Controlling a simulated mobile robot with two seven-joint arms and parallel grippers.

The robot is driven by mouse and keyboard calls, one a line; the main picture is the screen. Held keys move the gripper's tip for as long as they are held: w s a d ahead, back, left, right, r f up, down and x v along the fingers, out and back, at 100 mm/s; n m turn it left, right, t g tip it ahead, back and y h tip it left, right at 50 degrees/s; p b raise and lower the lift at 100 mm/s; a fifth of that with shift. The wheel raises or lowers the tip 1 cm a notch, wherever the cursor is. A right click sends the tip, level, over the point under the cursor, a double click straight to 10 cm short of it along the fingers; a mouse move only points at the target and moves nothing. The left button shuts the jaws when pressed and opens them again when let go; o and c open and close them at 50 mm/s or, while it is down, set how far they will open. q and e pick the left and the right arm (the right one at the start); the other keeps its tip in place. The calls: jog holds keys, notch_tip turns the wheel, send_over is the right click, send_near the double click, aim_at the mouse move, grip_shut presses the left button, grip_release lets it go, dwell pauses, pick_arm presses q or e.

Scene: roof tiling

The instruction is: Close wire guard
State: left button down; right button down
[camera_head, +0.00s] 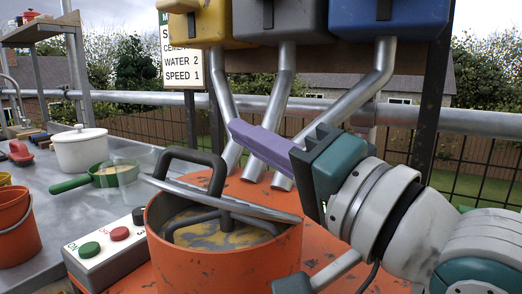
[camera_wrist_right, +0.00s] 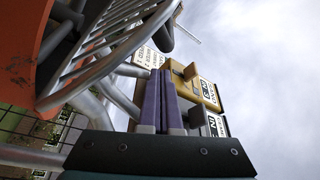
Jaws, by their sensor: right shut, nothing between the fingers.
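The wire guard (camera_head: 222,196) lies over the mouth of the orange mixer drum (camera_head: 225,262), seen nearly edge-on in the head view. It is tilted, its left side higher, so the paddle and yellowish contents show beneath. A dark handle (camera_head: 190,157) rises at its left. In the right wrist view the guard's metal bars (camera_wrist_right: 107,38) show at upper left, beside the drum's orange side (camera_wrist_right: 22,50). My right gripper, with purple fingers (camera_head: 233,128), is shut and empty above and behind the guard; the fingers also show in the wrist view (camera_wrist_right: 160,73). My left gripper is not visible.
Yellow, grey and blue hoppers (camera_head: 388,15) with metal chutes (camera_head: 284,95) stand behind the drum, near my right fingers. A control box with green and red buttons (camera_head: 105,248) sits left of the drum. A white pot (camera_head: 80,150), green pan (camera_head: 105,175) and orange bucket (camera_head: 15,230) are farther left.

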aim_at(224, 206)
jog(key=n+y, duration=0.1)
jog(key=n, duration=0.1)
jog(key=s+f+n+y+b, duration=0.1)
jog(key=n, duration=0.1)
jog(key=a+n+b, duration=0.1)
jog(key=n, duration=0.2)
jog(key=shift+s+f+g+y, duration=0.15)
jog(key=shift+s+g+y, duration=0.15)
jog(key=shift+s+y, duration=0.1)
jog(key=n, duration=0.1)
jog(key=n+y+b, duration=0.1)
jog(key=n, duration=0.1)
jog(key=s+a+n+g+y, duration=0.1)
jog(key=shift+f+n+b, duration=0.2)
jog(key=shift+n+b, duration=0.1)
jog(key=shift+b, duration=0.05)
jog(key=n, duration=0.1)
jog(key=n+g, duration=0.1)
jog(key=s+n+y, duration=0.1)
jog(key=shift+a+f+n+b, duration=0.3)
jog(key=shift+a+f+b, duration=0.1)
jog(key=shift+s+a+f+n+g+y+b, duration=0.15)
jog(key=shift+s+f+n+g+y, duration=0.15)
jog(key=shift+n, duration=0.4)
jog(key=shift+s+a+f+n+g+y+b, duration=0.15)
jog(key=shift+f+n+g, duration=0.1)
jog(key=shift+n+g, duration=0.35)
jog(key=shift+s+a+f+n+g+y+b, duration=0.15)
jog(key=shift+s+f+n+g, duration=0.1)
jog(key=shift+n, duration=0.55)
